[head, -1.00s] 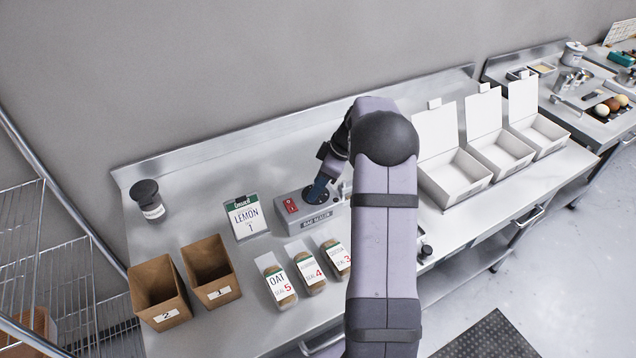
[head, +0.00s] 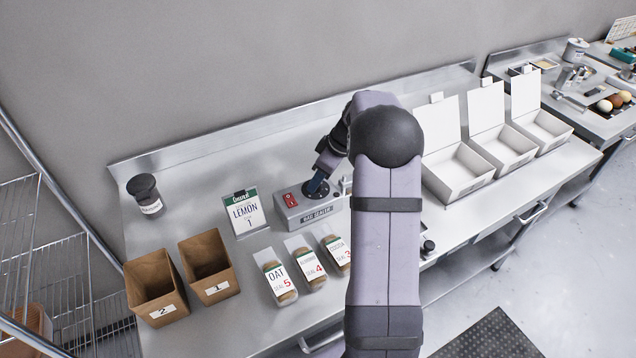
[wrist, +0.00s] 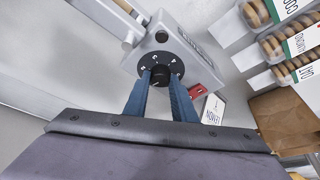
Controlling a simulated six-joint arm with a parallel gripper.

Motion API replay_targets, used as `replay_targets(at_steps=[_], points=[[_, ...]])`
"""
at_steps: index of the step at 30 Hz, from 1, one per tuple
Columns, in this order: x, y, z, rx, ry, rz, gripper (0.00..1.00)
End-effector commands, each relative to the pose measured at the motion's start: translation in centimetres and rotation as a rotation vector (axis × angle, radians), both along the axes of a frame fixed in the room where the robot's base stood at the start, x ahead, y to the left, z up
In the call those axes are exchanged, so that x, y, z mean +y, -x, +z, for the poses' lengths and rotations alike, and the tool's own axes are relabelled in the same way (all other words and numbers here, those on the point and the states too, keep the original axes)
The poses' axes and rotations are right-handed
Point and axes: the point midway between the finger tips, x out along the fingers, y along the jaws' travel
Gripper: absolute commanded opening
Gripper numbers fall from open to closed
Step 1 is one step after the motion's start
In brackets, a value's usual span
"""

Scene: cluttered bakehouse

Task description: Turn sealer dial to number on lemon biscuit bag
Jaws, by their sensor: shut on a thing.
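The bag sealer (head: 296,216) is a grey box with a red switch on the counter. Its round black dial (wrist: 160,58) has numbers around a central knob; I cannot read which one the knob points to. My gripper (wrist: 161,77) is shut on the knob, one blue finger on each side; it also shows in the head view (head: 318,184). A card reading LEMON 1 (head: 243,214) stands left of the sealer. In front lie an oat bag marked SEAL 5 (head: 280,280), a bag marked 4 (head: 310,266) and one marked 3 (head: 337,252). I see no bag labelled lemon; my arm hides part of the counter.
Two brown bins, marked 2 (head: 157,290) and 1 (head: 209,267), stand at the left. A dark-lidded jar (head: 147,195) is behind them. Open white boxes (head: 467,178) line the counter at the right, beyond my arm. Bare counter lies left of the card.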

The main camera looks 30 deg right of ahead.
Motion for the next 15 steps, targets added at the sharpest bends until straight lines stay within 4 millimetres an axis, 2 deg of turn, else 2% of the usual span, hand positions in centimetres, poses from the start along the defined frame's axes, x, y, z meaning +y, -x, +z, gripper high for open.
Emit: replay_targets(at_steps=[15], points=[[0.41,0.15,0.08,-0.002,0.003,-0.471,0.01]])
